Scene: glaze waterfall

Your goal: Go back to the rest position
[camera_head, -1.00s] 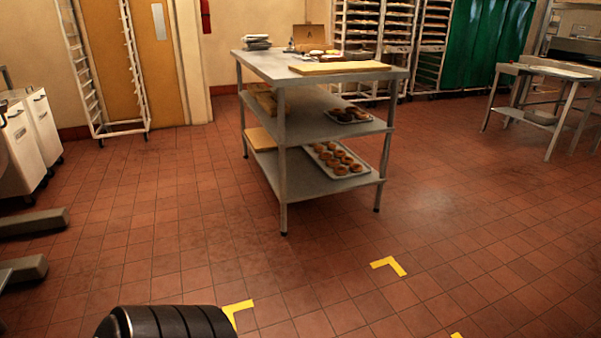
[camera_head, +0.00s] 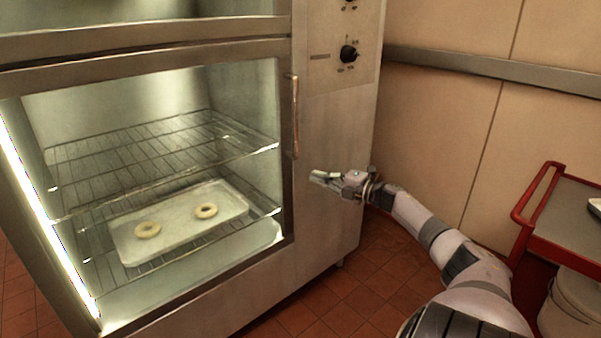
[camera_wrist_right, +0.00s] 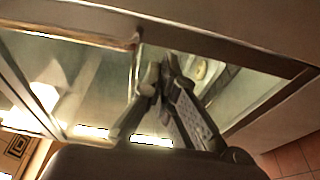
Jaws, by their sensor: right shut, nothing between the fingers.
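My right gripper (camera_head: 318,177) is at the end of my outstretched right arm, in front of the cabinet's right door post and a little below the door handle (camera_head: 295,115). Its fingers are together with nothing between them. In the right wrist view, the gripper (camera_wrist_right: 160,72) points towards the glass door, and the fingertips appear beside the handle; whether they touch it I cannot tell. My left gripper is not in view.
A steel oven cabinet (camera_head: 325,235) has a closed glass door. A red-railed cart (camera_head: 575,235) stands at the right. Tiled floor (camera_head: 350,300) shows between cabinet and cart.

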